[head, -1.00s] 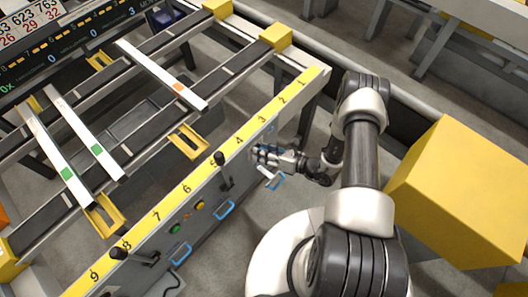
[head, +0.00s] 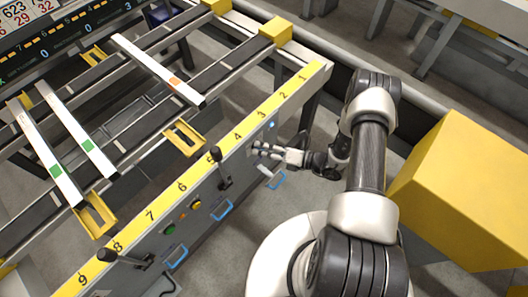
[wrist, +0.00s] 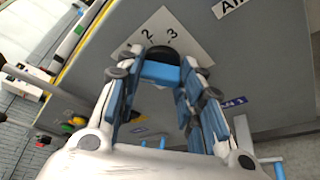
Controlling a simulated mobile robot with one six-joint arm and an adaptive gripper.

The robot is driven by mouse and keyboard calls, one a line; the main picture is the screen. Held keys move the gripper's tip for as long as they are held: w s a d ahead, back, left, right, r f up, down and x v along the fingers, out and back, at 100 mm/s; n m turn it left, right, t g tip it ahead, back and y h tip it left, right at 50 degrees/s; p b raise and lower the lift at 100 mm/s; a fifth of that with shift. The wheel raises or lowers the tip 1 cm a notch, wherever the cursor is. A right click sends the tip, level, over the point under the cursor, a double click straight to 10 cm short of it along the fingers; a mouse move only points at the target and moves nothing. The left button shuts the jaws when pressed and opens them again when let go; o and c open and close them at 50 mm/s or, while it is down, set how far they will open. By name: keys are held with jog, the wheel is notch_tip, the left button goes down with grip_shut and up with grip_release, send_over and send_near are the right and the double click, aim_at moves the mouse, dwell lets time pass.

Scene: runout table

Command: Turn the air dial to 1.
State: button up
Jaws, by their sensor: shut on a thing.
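The air dial (wrist: 162,74) has a blue grip and a black round part in front of a white scale plate (wrist: 182,33) on the grey panel. The marks 2 and 3 show on the plate; the rest of the scale, including any 1, is hidden or unreadable. My gripper (wrist: 160,68) is shut on the dial, with a finger on each side of it. In the head view my gripper (head: 257,149) is at the panel's side face, below the yellow number strip, and its fingers cover the dial. I cannot tell which mark the dial points at.
A black-knobbed lever (head: 216,154) stands left of my gripper, and another lever (head: 105,255) is farther along. Green and yellow buttons (head: 196,203) and blue handles (head: 221,211) line the panel. A yellow block (head: 465,190) stands right of my arm.

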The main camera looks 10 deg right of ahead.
jog(key=shift+f+m+y+b, duration=0.1)
jog(key=shift+m+y+b, duration=0.4)
jog(key=shift+m+b, duration=0.35)
jog(key=o, duration=1.1)
jog(key=shift+c, duration=0.2)
jog(key=shift+d, duration=0.1)
jog(key=v, duration=1.2)
